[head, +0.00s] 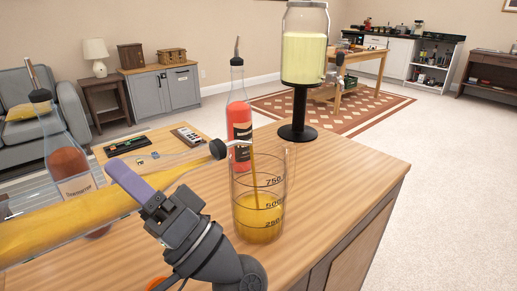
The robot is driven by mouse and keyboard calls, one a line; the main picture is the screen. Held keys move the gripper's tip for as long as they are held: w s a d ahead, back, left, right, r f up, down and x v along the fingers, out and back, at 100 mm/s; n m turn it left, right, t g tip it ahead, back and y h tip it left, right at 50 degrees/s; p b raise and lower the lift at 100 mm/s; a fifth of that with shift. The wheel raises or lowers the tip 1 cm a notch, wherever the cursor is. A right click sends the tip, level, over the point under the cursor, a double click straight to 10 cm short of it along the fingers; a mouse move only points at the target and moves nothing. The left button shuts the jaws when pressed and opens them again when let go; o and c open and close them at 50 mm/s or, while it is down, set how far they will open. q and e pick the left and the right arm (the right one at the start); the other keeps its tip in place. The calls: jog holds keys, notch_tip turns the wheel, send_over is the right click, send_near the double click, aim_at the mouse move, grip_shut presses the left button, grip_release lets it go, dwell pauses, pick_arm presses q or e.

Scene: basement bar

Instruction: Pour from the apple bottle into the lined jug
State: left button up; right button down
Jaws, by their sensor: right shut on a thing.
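The apple bottle (70,225), clear with yellow-orange liquid, lies tilted almost flat across the left of the head view. My right gripper (138,187) is shut on it, near its shoulder. Its dark pourer (218,149) points right, over the rim of the lined jug (279,180). A thin yellow stream runs from the pourer down inside the jug. The jug stands upright on the wooden counter, clear, with black lines marked 750, 500 and 250. Yellow liquid (258,221) in it reaches about the 500 line. The bottle's base is cut off by the frame. My left gripper is not in view.
A red bottle (239,120) with a pourer stands just behind the jug. A brown-red bottle (70,165) stands at left, partly behind the apple bottle. A glass dispenser (304,60) on a black stand is at the back. The counter (340,170) is clear right of the jug.

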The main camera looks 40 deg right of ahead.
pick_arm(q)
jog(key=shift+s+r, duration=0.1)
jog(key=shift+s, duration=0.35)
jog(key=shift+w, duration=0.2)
pick_arm(e)
jog(key=shift+r, duration=0.1)
